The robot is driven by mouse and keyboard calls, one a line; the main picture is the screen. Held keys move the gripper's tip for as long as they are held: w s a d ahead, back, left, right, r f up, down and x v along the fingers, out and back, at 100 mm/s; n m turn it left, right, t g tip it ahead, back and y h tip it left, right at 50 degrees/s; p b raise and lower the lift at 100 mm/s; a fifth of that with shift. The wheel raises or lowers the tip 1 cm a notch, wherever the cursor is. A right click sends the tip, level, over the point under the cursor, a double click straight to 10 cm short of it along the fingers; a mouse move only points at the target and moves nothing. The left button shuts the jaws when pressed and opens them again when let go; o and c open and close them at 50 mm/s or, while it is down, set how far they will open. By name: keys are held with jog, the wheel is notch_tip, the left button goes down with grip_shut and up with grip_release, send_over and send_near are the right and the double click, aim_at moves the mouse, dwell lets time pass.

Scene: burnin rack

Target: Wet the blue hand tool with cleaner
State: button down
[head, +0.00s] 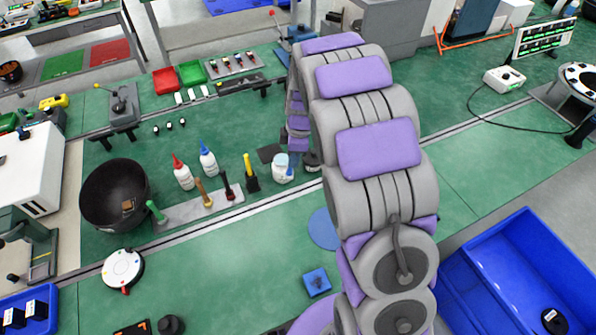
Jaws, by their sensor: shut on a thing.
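The far end of my arm hangs down behind its own large links, so my gripper (298,141) shows only in part. It is shut on what looks like the blue hand tool (293,158), of which only a small blue piece shows. This piece is just right of a white tub (283,169); I cannot tell whether they touch. A white bottle with a red cap (183,175) and one with a blue cap (208,161) stand upright to the left. Which container holds the cleaner cannot be told.
A grey holder (180,213) bears green, brown and dark-handled tools; a yellow-handled tool (250,174) stands at its right end. A black bowl (105,205) is at left. Red and green bins (166,81) stand behind.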

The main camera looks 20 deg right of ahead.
jog(key=w+d+r+t+y, duration=0.1)
jog(key=w+r+y, duration=0.1)
jog(key=w+r, duration=0.45)
jog(key=shift+s+d+f+b, duration=0.1)
jog(key=shift+f+b, duration=0.15)
jog(key=shift+f, duration=1.1)
jog(key=shift+s+d+f+b, duration=0.1)
jog(key=shift+f+b, duration=0.1)
jog(key=shift+f, duration=1.1)
jog(key=shift+f+b, duration=0.7)
jog(key=shift+f, duration=0.3)
notch_tip(320, 180, up, 7)
jog(key=shift+p, duration=0.4)
dwell(0.6)
dwell(0.7)
